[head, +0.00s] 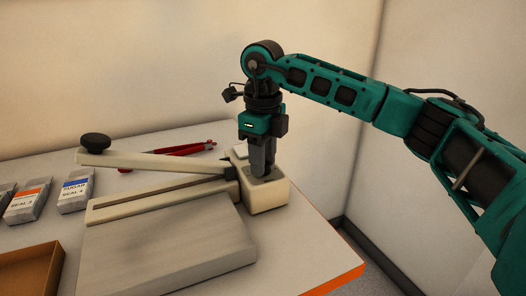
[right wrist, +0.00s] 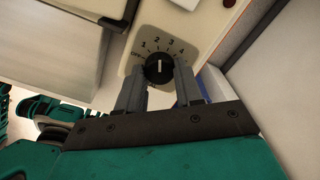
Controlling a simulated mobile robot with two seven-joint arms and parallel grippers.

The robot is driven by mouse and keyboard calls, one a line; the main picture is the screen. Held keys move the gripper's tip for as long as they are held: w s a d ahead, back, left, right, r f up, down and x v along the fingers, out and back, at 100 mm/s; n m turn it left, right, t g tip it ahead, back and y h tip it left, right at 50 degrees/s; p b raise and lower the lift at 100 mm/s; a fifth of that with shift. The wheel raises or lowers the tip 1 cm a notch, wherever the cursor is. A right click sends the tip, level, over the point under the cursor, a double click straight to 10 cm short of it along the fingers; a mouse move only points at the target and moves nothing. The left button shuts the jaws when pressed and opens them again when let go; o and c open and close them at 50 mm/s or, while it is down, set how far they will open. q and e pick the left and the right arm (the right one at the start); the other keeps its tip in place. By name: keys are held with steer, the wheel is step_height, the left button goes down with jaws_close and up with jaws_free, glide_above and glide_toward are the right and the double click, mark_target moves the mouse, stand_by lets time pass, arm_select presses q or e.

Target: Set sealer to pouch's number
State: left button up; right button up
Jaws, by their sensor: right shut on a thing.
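The cream sealer (head: 267,197) stands on the table, its long arm with a black knob at the left end raised at a slant. Its round black dial (right wrist: 158,69) sits on a plate marked OFF and 1 to 4 in the right wrist view. The dial's white mark points up the picture, roughly towards 2 and 3; the exact setting is hard to tell. My right gripper (head: 262,170) points down on the sealer's right end, shut on the dial. A blue-topped pouch (head: 75,197) reads SEAL 4. An orange-topped pouch (head: 28,204) seems to read SEAL 3.
A grey plate (head: 170,255) lies in front of the sealer. A brown tray (head: 30,272) is at the front left. A red tool (head: 180,149) lies behind the sealer. Another pouch is cut off at the left edge. The table's orange edge (head: 345,282) ends at the right.

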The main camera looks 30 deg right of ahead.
steer(key=shift+m+p, duration=0.65)
steer(key=shift+m, duration=1.65)
steer(key=o, duration=1)
steer(key=shift+o, duration=0.2)
step_height(320, 180, up, 13)
steer(key=p, duration=0.1)
steer(key=shift+f, duration=0.1)
